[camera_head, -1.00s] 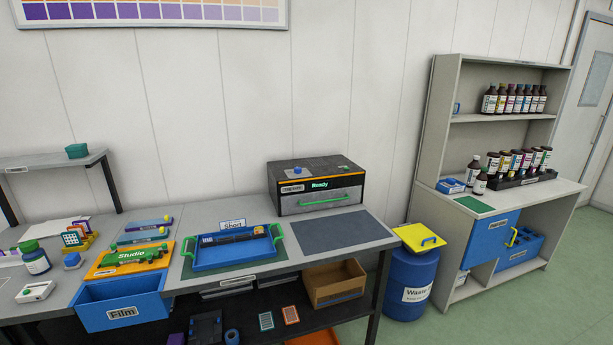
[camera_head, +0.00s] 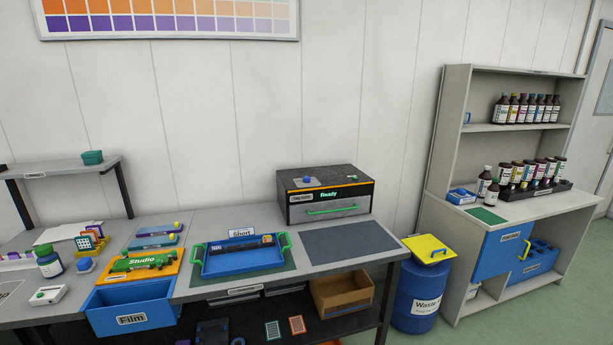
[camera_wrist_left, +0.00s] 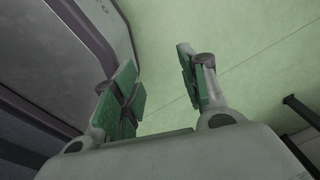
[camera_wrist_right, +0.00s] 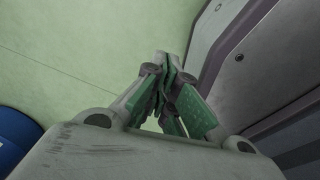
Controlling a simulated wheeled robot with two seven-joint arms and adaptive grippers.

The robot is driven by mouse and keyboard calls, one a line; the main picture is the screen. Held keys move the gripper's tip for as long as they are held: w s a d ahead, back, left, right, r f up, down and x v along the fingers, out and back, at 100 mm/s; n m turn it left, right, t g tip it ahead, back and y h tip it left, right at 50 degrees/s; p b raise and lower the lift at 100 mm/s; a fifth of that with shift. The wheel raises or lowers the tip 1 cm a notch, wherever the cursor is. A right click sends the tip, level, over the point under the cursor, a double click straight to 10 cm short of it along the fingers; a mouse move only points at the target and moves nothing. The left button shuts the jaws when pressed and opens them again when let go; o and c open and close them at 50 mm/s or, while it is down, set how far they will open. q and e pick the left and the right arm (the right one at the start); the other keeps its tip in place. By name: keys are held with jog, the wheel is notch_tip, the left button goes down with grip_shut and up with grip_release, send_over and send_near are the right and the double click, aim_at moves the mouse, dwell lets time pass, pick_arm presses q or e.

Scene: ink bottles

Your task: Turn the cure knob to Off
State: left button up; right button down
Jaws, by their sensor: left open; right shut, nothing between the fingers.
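A black cure unit (camera_head: 291,211) with an orange trim line stands at the back of the bench. Its display reads "Ready" in green, and its drawer with a green handle (camera_head: 332,210) looks shut. On its top are a blue round part (camera_head: 308,180) and a small green part (camera_head: 354,177); I cannot tell which is the cure knob or read its setting. My left gripper (camera_wrist_left: 160,85) is open and empty above the green floor in the left wrist view. My right gripper (camera_wrist_right: 168,80) is shut and empty in the right wrist view. Neither gripper shows in the head view.
A blue tray (camera_head: 205,270) with green handles sits left of the cure unit, and a grey mat (camera_head: 350,241) lies in front. An open blue Film drawer (camera_head: 135,300) juts from the bench. A blue waste drum (camera_head: 415,300) and a bottle shelf (camera_head: 455,150) stand right.

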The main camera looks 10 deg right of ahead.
pick_arm(q)
jog(key=shift+o, duration=0.6)
jog(key=s+d+r+p, duration=0.1)
jog(key=d+r+p, duration=0.3)
jog(key=r+p, duration=0.7)
jog(key=shift+s+d+r+h, duration=0.2)
jog(key=shift+s+r+h, duration=0.1)
jog(key=shift+r, duration=0.1)
jog(key=shift+s+d+r+p, duration=0.15)
jog(key=shift+d+r+p, duration=0.25)
jog(key=shift+r+p, duration=0.55)
jog(key=shift+s+d+r+p, duration=0.1)
jog(key=shift+d+r+p, duration=0.25)
jog(key=shift+r+p, duration=0.5)
pick_arm(e)
jog(key=s+a+r, duration=0.1)
jog(key=a+r, duration=0.2)
jog(key=r, duration=0.4)
jog(key=s+a+r+y, duration=0.1)
jog(key=a+r, duration=0.3)
jog(key=r, duration=0.4)
jog(key=shift+s, duration=0.2)
